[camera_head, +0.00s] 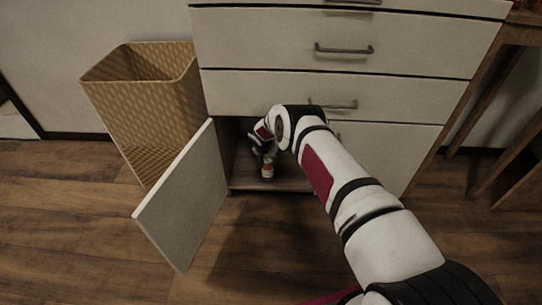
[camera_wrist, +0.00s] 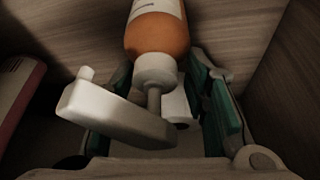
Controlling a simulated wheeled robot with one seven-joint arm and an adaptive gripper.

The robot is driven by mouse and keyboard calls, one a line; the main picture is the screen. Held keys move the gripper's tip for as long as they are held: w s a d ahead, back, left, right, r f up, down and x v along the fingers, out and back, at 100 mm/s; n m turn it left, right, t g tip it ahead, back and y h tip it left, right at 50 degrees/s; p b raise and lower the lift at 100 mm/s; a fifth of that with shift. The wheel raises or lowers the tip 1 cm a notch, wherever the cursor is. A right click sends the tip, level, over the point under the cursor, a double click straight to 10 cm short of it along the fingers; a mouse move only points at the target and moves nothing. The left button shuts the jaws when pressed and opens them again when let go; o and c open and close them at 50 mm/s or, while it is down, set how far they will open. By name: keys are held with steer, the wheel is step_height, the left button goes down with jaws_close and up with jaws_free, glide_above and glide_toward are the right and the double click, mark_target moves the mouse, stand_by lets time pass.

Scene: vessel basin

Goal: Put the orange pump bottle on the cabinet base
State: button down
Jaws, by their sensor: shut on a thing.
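The orange pump bottle (camera_wrist: 158,35) has a white label, a white collar and a white pump head. In the wrist view its pump end points toward my gripper (camera_wrist: 165,108), and the fingers are shut on it around the pump and neck. In the head view the bottle (camera_head: 267,171) shows small, inside the open lower compartment, just below my gripper (camera_head: 262,150). The cabinet base (camera_head: 242,183) is the brown floor of that compartment. The bottle's bottom looks close to this floor, but I cannot tell whether it touches.
The cabinet door (camera_head: 185,195) stands open to the left of the compartment. A woven basket (camera_head: 140,105) stands behind it. Closed drawers (camera_head: 340,95) lie above the opening, and a closed front panel (camera_head: 385,155) is on its right. My arm reaches in from the lower right.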

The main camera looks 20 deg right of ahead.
steer(key=shift+s+a+f, duration=0.15)
steer(key=shift+f, duration=0.6)
steer(key=c, duration=0.9)
jaws_free()
steer(key=shift+f, duration=0.1)
